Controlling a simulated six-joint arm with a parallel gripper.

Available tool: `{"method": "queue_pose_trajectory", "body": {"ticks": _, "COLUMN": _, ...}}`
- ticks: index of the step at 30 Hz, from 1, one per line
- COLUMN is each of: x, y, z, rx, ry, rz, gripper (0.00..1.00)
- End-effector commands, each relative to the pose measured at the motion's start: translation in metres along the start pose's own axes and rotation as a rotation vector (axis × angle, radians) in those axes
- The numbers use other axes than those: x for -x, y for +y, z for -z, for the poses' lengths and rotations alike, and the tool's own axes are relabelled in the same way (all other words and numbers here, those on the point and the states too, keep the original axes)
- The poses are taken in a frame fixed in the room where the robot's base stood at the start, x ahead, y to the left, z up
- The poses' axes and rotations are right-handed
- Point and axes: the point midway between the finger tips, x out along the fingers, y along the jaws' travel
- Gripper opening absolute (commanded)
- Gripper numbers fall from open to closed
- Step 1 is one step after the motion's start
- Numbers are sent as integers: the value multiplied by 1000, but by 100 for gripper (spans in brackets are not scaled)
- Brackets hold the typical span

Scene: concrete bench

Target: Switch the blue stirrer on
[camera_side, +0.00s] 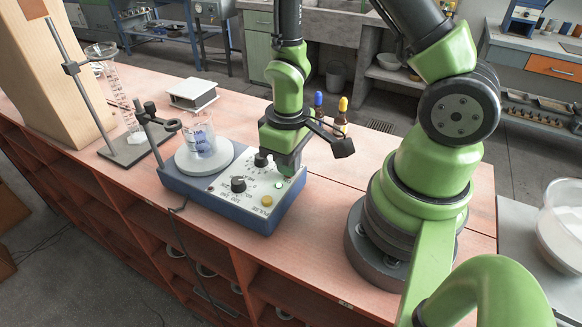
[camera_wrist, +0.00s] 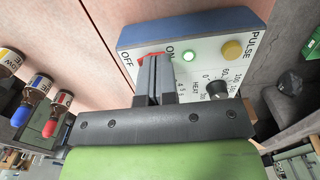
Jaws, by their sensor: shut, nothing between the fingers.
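The blue stirrer (camera_side: 235,211) stands on the bench with its pale control panel facing up. In the wrist view its panel (camera_wrist: 207,75) shows a red switch (camera_wrist: 146,58) between the words OFF and ON. In the side view my gripper (camera_side: 288,173) is low over the panel's far right end.
A beaker (camera_side: 201,136) stands on the stirrer's round plate (camera_side: 222,155). Beside the switch are a yellow PULSE button (camera_wrist: 232,50) and a black HEAT knob (camera_wrist: 217,90). Small capped bottles (camera_side: 341,117) stand behind my gripper. A clamp stand (camera_side: 133,148) is at the left.

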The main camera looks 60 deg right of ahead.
Motion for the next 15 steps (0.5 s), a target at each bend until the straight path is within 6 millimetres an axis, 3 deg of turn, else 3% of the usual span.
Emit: {"method": "queue_pose_trajectory", "body": {"ticks": 15, "x": 44, "y": 0, "z": 0, "rx": 1, "ry": 4, "rz": 0, "gripper": 0}}
